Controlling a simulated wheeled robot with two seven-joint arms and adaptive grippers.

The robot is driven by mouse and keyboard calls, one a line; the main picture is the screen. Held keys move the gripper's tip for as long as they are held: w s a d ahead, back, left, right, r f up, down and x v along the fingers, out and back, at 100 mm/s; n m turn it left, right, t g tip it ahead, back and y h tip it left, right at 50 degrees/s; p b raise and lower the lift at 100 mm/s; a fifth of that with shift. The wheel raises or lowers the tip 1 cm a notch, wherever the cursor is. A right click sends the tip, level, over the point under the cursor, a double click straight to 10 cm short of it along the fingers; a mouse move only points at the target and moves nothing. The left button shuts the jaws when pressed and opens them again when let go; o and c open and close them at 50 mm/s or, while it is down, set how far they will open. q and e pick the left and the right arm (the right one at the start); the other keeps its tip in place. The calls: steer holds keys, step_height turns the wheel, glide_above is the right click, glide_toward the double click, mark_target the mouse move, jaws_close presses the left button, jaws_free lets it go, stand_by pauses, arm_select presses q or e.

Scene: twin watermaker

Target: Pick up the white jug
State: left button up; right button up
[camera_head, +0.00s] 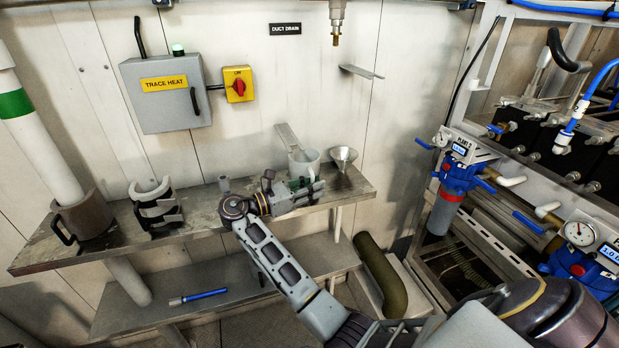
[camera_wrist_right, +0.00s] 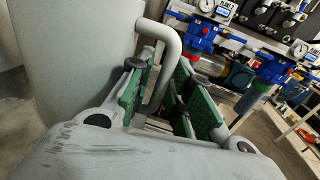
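The white jug (camera_head: 304,163) stands upright on the upper shelf, near its right end. My right gripper (camera_head: 306,188) is in front of the jug and hides its lower part. In the right wrist view the jug's pale wall (camera_wrist_right: 70,60) fills the left side, and its curved handle (camera_wrist_right: 172,40) comes down between the green-padded fingers of the right gripper (camera_wrist_right: 158,95). The fingers are open, one on each side of the handle, with a visible gap on the right. Whether the left pad touches the handle I cannot tell. My left gripper is not in view.
A metal funnel (camera_head: 343,157) stands close right of the jug on the shelf (camera_head: 215,208). A blue pen-like tool (camera_head: 198,296) lies on the lower shelf.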

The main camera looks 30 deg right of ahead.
steer(key=shift+a+r, duration=0.1)
stand_by(0.3)
jaws_close()
steer(key=shift+r, duration=0.2)
stand_by(0.3)
